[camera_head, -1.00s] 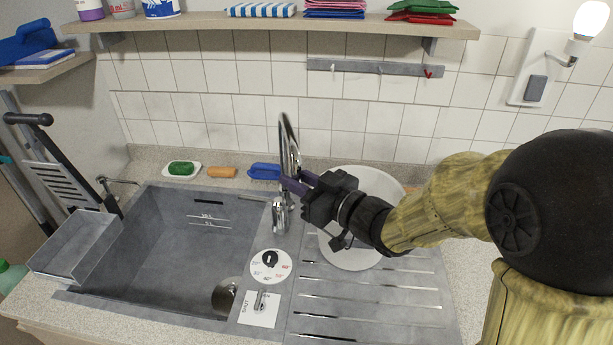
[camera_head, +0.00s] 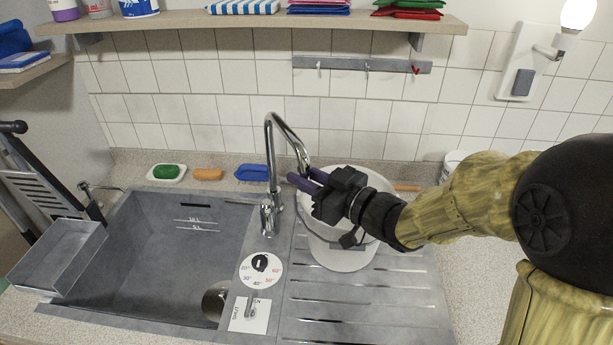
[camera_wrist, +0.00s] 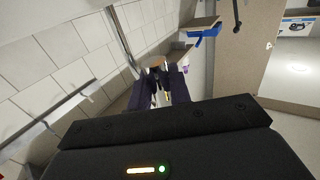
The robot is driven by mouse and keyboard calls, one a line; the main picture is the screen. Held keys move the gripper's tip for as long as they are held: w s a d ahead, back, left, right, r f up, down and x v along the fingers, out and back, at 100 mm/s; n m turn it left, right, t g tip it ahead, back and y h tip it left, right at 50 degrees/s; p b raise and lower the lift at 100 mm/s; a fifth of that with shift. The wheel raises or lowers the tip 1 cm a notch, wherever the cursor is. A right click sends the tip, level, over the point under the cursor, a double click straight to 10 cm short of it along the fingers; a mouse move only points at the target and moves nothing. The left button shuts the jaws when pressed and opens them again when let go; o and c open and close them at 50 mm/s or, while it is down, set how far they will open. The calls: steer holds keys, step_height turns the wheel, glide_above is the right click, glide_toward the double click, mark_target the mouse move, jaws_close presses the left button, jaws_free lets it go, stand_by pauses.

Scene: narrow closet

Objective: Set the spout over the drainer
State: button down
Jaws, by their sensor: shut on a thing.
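The chrome spout (camera_head: 287,130) rises from the tap base beside the sink basin. It arcs to the right, and its end meets my gripper (camera_head: 305,179). My gripper's purple fingers are shut on the spout near its end; the fingers hide part of the grip. In the wrist view the fingers (camera_wrist: 165,88) are close together with a narrow shiny piece between them. The grey ribbed drainer (camera_head: 385,305) lies right of the basin. The spout end is over the back left of the drainer, by the rim of a white bucket standing there.
The white bucket (camera_head: 338,255) stands on the drainer under my gripper and wrist. The sink basin (camera_head: 150,250) is empty. A blue brush (camera_head: 252,173), an orange-brown item (camera_head: 208,174) and a green sponge (camera_head: 166,171) lie along the back. A shelf (camera_head: 260,24) and hook rail (camera_head: 362,65) are above.

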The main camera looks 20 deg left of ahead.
steer(key=c, duration=1.3)
jaws_free()
steer(key=shift+c, duration=0.2)
steer(key=b+v, duration=0.1)
steer(key=v, duration=1.6)
steer(key=shift+d+b, duration=0.25)
steer(key=shift+b, duration=0.1)
steer(key=shift+s+r, duration=0.1)
